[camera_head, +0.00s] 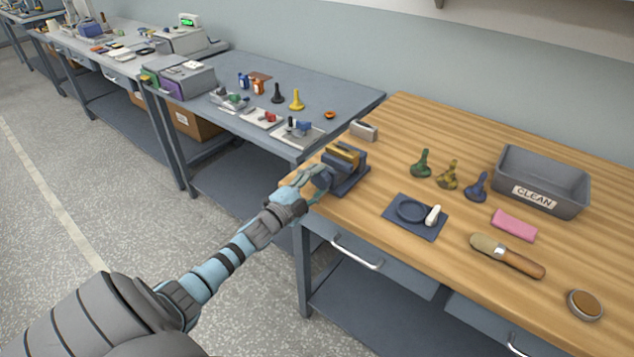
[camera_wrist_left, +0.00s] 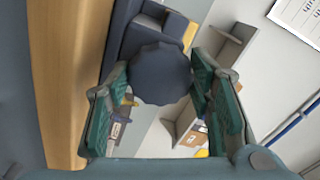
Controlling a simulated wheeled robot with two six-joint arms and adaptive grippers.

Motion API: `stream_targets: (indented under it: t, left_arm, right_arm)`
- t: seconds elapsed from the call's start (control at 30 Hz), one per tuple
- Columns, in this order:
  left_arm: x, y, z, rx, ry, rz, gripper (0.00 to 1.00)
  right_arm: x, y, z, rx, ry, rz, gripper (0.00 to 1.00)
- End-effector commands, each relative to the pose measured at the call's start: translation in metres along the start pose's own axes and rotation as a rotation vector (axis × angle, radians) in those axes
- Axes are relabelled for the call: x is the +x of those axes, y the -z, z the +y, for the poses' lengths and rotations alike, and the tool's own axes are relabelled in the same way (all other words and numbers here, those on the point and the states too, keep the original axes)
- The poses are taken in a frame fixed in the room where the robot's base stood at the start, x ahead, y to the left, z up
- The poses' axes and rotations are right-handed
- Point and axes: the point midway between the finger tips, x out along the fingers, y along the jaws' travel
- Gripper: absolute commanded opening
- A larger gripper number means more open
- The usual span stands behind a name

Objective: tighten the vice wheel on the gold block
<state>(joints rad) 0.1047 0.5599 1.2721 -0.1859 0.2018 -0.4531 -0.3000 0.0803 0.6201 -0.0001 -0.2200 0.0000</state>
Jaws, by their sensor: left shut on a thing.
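The vice (camera_head: 343,173) stands at the left end of the wooden bench, with the gold block (camera_head: 343,155) between its jaws at the top. My left gripper (camera_head: 316,179) is at the front of the vice. In the left wrist view the dark, scalloped vice wheel (camera_wrist_left: 160,75) sits between the two green-padded fingers of my left gripper (camera_wrist_left: 161,92), which is shut on it. A bit of the gold block (camera_wrist_left: 189,36) shows behind the wheel. In the head view the wheel is mostly hidden by the fingers. My right gripper is in neither view.
On the wooden bench (camera_head: 410,260) are a small grey block (camera_head: 363,131), green (camera_head: 421,163), olive (camera_head: 448,174) and blue (camera_head: 477,186) handled tools, a dark mat (camera_head: 397,227), a CLEAN bin (camera_head: 583,200), a pink block (camera_head: 514,225) and a brush (camera_head: 508,256). A grey bench (camera_head: 340,94) adjoins behind left.

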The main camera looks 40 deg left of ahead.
Motion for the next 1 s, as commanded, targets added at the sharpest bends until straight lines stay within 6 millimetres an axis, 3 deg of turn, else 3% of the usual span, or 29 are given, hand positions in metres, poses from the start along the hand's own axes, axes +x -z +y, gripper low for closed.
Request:
stream_targets:
  t: [0.1,0.13,0.27,0.67,1.0]
  left_arm:
    - [0.0,0.0,0.001,0.002,-0.001,-0.001,0.2]
    - [0.0,0.0,0.001,0.002,-0.001,-0.001,0.49]
    - [0.0,0.0,0.0,0.001,-0.001,-0.001,0.68]
    - [-0.006,-0.001,0.0,0.0,0.0,0.0,0.68]
    - [-0.063,0.0,0.001,0.002,-0.004,0.004,0.68]
  right_arm:
    - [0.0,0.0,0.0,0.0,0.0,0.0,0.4]
    - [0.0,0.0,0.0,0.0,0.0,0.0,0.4]
    - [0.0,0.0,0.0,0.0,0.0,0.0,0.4]
    - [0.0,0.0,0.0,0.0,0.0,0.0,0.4]
    - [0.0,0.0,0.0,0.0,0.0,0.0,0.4]
